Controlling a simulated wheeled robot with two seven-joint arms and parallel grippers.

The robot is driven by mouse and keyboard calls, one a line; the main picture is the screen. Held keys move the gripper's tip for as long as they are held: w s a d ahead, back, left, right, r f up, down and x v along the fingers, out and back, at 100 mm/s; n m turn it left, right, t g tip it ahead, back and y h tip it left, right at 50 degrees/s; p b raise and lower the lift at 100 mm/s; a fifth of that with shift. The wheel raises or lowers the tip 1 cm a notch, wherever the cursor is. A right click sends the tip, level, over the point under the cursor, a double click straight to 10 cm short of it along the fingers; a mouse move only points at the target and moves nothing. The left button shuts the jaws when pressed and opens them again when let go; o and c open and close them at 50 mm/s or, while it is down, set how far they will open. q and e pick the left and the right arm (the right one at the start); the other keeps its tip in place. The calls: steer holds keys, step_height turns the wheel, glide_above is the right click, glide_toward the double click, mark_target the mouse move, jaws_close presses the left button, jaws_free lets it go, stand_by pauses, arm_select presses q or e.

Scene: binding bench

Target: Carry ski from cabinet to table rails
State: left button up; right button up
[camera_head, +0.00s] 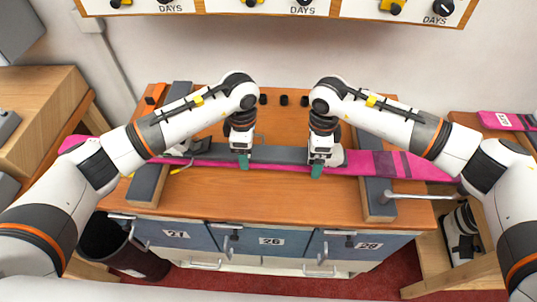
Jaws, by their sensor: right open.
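A long magenta ski (400,166) with a grey middle section lies lengthwise across the wooden table. It passes over the left grey-topped rail (147,184) and the right grey-topped rail (376,198), and its ends reach past both table sides. My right gripper (317,171) is open at the ski's middle section, its teal fingertips at the near edge. My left gripper (243,162) points down at the ski to the left of it; its teal tip shows, but its jaw gap is hidden. Whether either gripper touches the ski is unclear.
The cabinet drawers below the table (250,213) are numbered. A metal bar (410,196) sticks out right of the right rail. A dark bin (105,240) stands at front left. A shelf with dials hangs above. Another pink ski end (500,121) lies at right.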

arm_select(q)
steer(key=shift+f, duration=0.2)
arm_select(e)
steer(key=shift+f, duration=0.25)
arm_select(q)
steer(key=c, duration=1.5)
arm_select(e)
steer(key=c, duration=1.4)
arm_select(q)
jaws_close()
arm_select(e)
steer(key=c, duration=0.6)
arm_select(q)
steer(key=shift+r, duration=0.1)
arm_select(e)
steer(key=shift+r, duration=0.15)
steer(key=shift+c, duration=0.2)
